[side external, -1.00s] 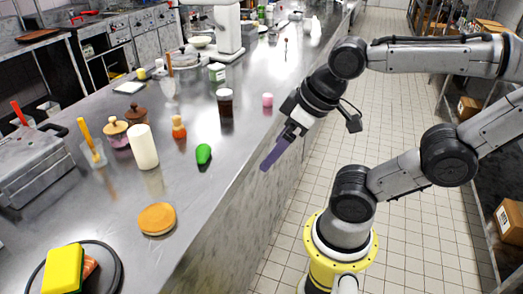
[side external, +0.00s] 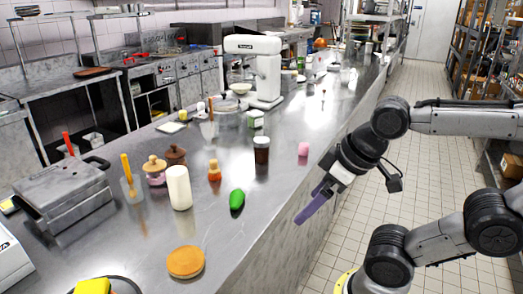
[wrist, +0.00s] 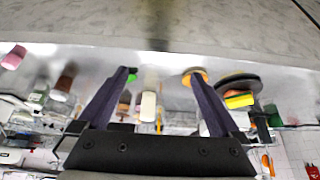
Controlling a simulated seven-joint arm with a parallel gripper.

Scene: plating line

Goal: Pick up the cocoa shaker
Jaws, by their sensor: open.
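A pink piece (side external: 303,149) stands near the counter edge. A green avocado-like item (side external: 237,199), a white cylinder (side external: 179,188), an orange bottle (side external: 214,171) and a round orange-brown disc (side external: 185,262) stand left of my gripper. Bare counter (side external: 262,205) lies between.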

